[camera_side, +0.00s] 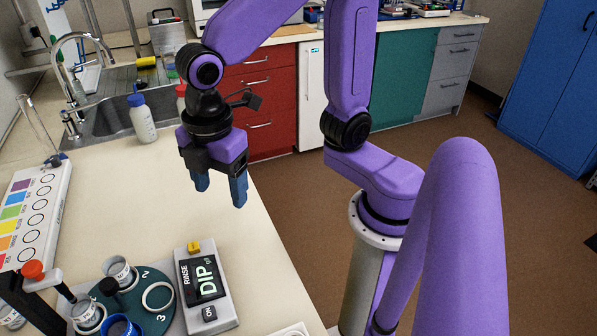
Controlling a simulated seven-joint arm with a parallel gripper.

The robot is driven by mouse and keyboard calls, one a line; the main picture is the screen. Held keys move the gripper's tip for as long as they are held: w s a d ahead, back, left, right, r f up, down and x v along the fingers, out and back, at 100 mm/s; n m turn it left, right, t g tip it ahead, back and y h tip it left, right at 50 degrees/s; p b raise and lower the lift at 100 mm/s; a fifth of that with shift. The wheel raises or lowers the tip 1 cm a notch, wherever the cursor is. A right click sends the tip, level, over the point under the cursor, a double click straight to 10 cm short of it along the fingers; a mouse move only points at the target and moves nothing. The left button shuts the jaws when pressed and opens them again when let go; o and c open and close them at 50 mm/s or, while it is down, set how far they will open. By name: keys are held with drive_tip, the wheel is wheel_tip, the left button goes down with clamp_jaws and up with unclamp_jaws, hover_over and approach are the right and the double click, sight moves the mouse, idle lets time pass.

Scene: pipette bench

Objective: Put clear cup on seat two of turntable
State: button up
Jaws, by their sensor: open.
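The dark green turntable (133,296) is at the lower left, partly cut off by the bottom edge. A clear-looking cup with a white label (118,270) stands on it, beside the printed "2". An empty white ring seat (158,297) lies between the "2" and the "3". A similar labelled cup (86,313) and a blue cup (121,327) are also at the turntable. Another cup (10,316) is at the left edge; I cannot tell which cup is the task's. My gripper (219,191) is open and empty, above the bench, up and right of the turntable.
A device reading "RINSE DIP" (207,285) stands right of the turntable. A colour chart panel (32,215), a blue-capped bottle (142,118) and a sink lie beyond. The bench middle is clear.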

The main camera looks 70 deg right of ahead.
drive_tip(key=s+d+f+m, duration=0.2)
drive_tip(key=s+d+m, duration=0.2)
drive_tip(key=s+d, duration=0.6)
drive_tip(key=shift+s+d+f+m+y, duration=0.15)
drive_tip(key=shift+s+f+m+y, duration=0.15)
